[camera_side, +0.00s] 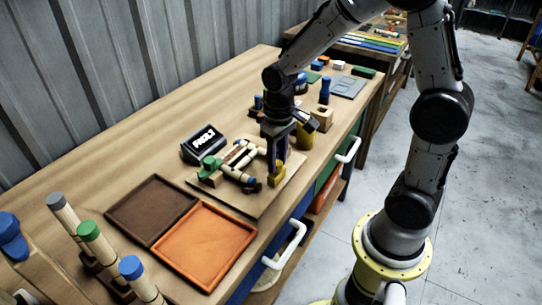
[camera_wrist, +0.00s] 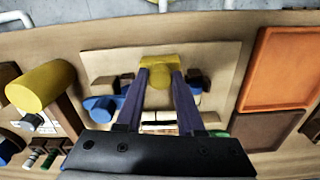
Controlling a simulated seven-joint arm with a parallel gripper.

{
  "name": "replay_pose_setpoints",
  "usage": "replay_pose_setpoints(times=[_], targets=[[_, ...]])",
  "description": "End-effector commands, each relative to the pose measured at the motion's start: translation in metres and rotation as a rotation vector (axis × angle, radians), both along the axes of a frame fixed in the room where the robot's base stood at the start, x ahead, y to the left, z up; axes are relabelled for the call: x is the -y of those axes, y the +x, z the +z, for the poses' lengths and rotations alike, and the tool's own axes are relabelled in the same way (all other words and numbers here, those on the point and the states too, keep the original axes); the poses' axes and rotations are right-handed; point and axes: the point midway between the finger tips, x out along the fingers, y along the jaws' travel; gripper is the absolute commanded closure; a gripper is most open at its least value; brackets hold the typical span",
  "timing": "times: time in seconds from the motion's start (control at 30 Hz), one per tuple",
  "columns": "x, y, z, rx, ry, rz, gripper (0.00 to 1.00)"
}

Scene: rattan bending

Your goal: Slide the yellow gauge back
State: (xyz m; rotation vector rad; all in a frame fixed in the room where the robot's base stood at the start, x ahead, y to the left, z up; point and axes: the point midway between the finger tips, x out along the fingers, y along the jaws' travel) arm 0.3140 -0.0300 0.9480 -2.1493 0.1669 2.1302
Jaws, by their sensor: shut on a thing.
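The yellow gauge (camera_side: 276,176) is a small yellow block near the front edge of the light wooden board (camera_side: 245,202) in the side view. In the wrist view the yellow gauge (camera_wrist: 158,70) sits between my fingertips. My gripper (camera_side: 278,160) points down over the board and is shut on the yellow gauge; its two dark fingers also show in the wrist view (camera_wrist: 160,84). A bending fixture with pale rods (camera_side: 236,163) and a green end stands on the board just left of my gripper. My fingers and palm hide part of the fixture in the wrist view.
A brown tray (camera_side: 110,211) and an orange tray (camera_side: 247,234) lie left of the board. A black labelled box (camera_side: 204,144) stands behind it. A yellow cylinder (camera_side: 305,136) stands close to the right. Capped rods (camera_side: 90,231) stand at the front left.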

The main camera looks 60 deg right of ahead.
Motion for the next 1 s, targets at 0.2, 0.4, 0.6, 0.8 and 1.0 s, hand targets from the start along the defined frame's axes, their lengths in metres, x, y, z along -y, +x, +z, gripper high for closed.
replay_pose_setpoints(times=[0.2,0.4,0.6,0.8,1.0], targets=[[0.0,-0.005,0.001,-0.013,0.0,0.0,0.61],[0.0,-0.004,0.001,-0.011,0.0,0.0,0.33],[0.0,-0.003,0.0,-0.01,0.0,0.0,0.33],[0.0,-0.002,0.011,-0.006,0.0,0.0,0.33],[0.0,-0.001,0.049,-0.003,-0.001,0.0,0.33]])
